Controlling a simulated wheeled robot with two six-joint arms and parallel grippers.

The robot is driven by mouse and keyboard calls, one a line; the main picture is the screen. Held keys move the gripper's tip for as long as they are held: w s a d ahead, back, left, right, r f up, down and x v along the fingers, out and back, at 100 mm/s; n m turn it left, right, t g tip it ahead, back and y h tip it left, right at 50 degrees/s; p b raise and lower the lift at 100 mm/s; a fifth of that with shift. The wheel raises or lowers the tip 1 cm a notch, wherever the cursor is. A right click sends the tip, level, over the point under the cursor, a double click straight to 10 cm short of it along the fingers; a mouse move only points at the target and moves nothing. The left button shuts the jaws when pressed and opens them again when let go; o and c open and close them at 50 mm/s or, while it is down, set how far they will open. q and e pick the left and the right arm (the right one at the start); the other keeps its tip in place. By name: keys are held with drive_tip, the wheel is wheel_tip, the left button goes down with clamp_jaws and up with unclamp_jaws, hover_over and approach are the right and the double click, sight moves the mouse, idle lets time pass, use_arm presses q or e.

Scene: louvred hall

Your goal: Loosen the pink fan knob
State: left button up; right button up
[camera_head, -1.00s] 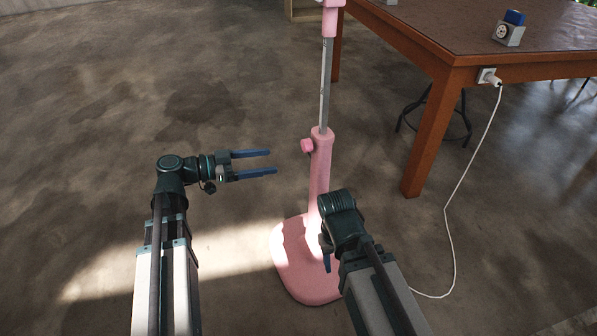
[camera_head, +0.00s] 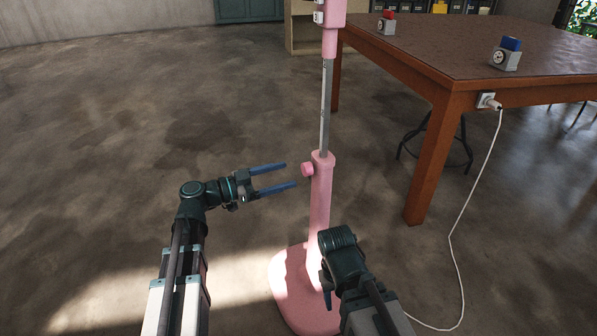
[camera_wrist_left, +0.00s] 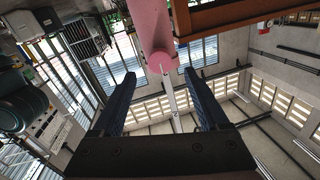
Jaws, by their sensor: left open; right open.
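The pink fan's stand (camera_head: 320,195) is upright, with a silver pole (camera_head: 326,105) rising from its pink lower sleeve. The pink knob (camera_head: 308,170) sticks out on the left side of the sleeve near its top. My left gripper (camera_head: 290,175) is open and empty, its blue fingertips just left of the knob and seemingly apart from it.
The fan base (camera_head: 282,280) rests on the concrete floor. A wooden table (camera_head: 440,90) stands to the right, bearing grey blocks with a blue (camera_head: 511,44) and a red top (camera_head: 388,14). A white cord (camera_head: 452,230) hangs from its socket to the floor. The floor at left is clear.

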sight(303, 170)
use_arm(q)
drive_tip(key=shift+x, duration=2.6)
clamp_jaws()
